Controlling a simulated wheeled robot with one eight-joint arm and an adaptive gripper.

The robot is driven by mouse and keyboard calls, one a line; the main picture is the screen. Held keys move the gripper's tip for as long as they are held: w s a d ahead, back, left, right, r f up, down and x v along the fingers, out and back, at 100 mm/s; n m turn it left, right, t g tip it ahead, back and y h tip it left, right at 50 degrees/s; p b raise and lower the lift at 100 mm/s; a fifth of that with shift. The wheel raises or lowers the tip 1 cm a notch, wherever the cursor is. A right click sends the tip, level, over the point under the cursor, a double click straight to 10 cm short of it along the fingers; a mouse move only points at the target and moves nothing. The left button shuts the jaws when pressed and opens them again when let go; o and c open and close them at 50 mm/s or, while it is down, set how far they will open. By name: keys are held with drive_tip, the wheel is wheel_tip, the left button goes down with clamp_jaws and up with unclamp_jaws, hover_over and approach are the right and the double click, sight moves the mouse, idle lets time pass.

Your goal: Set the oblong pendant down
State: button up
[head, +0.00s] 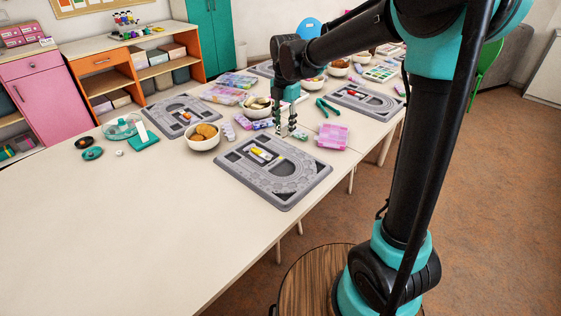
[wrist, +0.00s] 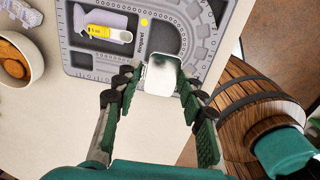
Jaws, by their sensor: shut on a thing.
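My gripper (wrist: 162,85) is shut on a shiny silver-white oblong pendant (wrist: 161,74) with a dark smudge of reflection. In the wrist view the pendant sits between the fingertips, in front of the grey bead board's lower part. The near grey bead board (head: 285,195) lies on the table; its bare surface also shows in the wrist view (wrist: 85,75). In the head view my gripper (head: 285,132) points down by the board's far edge; the pendant is too small to make out there. I cannot tell its height above the board.
A yellow-labelled tube (wrist: 108,33) lies in a board compartment. A white bowl of brown pieces (head: 203,137) stands left of the board, and a pink box (head: 332,136) right of my gripper. The table's front left is clear.

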sight(285, 131)
wheel_tip(285, 131, down, 16)
drive_tip(key=shift+r, duration=0.15)
idle(0.3)
drive_tip(key=shift+f, duration=0.55)
drive_tip(key=o, duration=1.1)
wheel_tip(285, 131, up, 13)
drive_tip(key=shift+s+d+r, duration=0.1)
drive_tip(key=shift+s+d, duration=0.05)
drive_tip(key=s+d+f+m+t, duration=0.2)
drive_tip(key=s+d+f+m, duration=0.2)
drive_tip(key=s+d+m, duration=0.5)
drive_tip(key=s+d+f+m+t, duration=0.1)
drive_tip(key=s+d+f+m, duration=0.3)
drive_tip(key=s+d+m, duration=0.6)
drive_tip(key=d+m, duration=0.4)
drive_tip(key=m, duration=0.5)
drive_tip(key=shift+d+f+t, duration=0.2)
drive_tip(key=shift+f+t, duration=0.1)
drive_tip(key=shift+t, duration=0.1)
